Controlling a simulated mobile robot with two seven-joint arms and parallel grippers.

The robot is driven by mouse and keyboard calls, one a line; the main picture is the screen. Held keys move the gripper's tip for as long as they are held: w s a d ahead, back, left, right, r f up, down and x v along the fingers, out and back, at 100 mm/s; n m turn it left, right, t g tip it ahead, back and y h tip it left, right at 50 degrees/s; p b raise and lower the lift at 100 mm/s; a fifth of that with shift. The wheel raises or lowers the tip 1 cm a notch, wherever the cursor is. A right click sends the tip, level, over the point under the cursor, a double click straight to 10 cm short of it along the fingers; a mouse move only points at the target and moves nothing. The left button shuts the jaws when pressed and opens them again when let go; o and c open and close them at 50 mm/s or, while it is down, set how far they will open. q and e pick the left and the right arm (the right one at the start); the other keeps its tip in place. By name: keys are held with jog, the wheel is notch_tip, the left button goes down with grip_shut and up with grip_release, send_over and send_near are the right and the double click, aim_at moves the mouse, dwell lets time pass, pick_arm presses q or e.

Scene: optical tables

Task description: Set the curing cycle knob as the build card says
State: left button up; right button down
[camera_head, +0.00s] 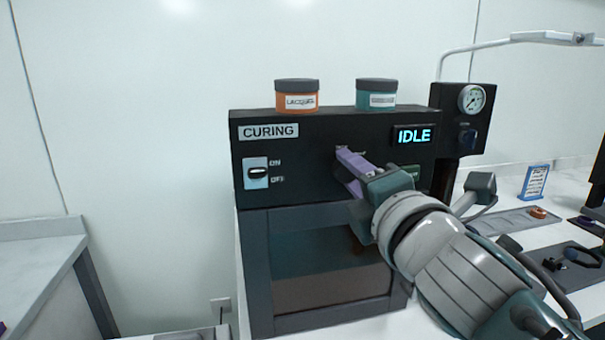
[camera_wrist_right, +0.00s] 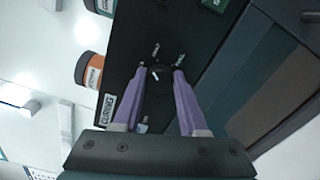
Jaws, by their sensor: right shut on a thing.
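The black curing unit (camera_head: 300,190) stands on the white bench, with a CURING label, an ON/OFF switch (camera_head: 257,172) and a display (camera_head: 413,136) reading IDLE. My right gripper (camera_head: 346,162) reaches its panel from the right and hides the knob in the head view. In the right wrist view, the purple fingers of the right gripper (camera_wrist_right: 160,77) are shut on a small dark knob (camera_wrist_right: 156,71) with a light pointer mark. Short light marks sit around the knob; their text is too small to read. My left gripper is not in view.
An orange LACQUER jar (camera_head: 296,96) and a teal jar (camera_head: 376,94) stand on top of the unit. A pressure gauge (camera_head: 472,99) is at its right. A small blue-framed card (camera_head: 534,182), unreadable here, stands on the bench at right.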

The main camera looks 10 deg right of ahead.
jog(key=m, duration=0.4)
jog(key=shift+m, duration=0.4)
jog(key=m, duration=0.3)
jog(key=shift+f+m, duration=0.1)
jog(key=shift+m, duration=0.2)
jog(key=m, duration=0.4)
jog(key=shift+a+m+p, duration=0.1)
jog(key=shift+m+p, duration=0.4)
jog(key=shift+m, duration=1.6)
jog(key=shift+c, duration=2.2)
grip_release()
jog(key=shift+f, duration=0.1)
jog(key=shift+s, duration=0.1)
